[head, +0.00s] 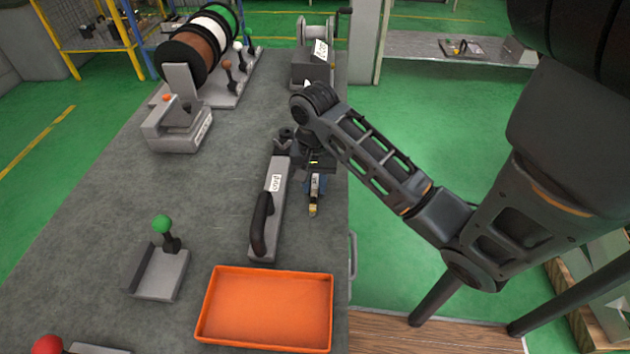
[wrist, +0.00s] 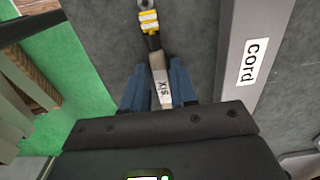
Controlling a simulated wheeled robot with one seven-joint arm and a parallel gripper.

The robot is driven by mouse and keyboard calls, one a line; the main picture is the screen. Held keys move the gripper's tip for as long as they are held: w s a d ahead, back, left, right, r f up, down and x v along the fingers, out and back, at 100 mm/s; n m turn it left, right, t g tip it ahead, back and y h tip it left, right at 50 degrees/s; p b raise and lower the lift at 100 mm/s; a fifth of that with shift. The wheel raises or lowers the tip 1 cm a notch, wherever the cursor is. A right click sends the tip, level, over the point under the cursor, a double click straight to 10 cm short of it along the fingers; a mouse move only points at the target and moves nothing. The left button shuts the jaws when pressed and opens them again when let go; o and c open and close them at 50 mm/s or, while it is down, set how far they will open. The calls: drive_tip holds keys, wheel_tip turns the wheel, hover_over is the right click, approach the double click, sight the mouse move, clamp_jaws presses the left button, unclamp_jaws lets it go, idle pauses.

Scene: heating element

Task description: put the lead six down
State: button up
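The lead six shows in the wrist view as a pale, flat piece (wrist: 160,85) with an upside-down label reading "six" and a yellow-banded tip (wrist: 149,20). It lies between the blue fingers of my gripper (wrist: 160,88), which are closed in on both its sides. In the head view my gripper (head: 315,184) points down near the right edge of the grey table, and the yellow end of the lead (head: 313,209) sticks out towards the orange tray. I cannot tell whether the lead touches the tabletop.
A long grey tool labelled "Cord" (head: 279,180) with a black handle lies just left of my gripper. An orange tray (head: 265,268) is at the front. A green-knobbed lever (head: 162,260), a grey device (head: 178,140) and wire spools (head: 187,55) stand left. The middle left tabletop is clear.

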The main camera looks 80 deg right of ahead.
drive_tip(key=shift+o, duration=1.2)
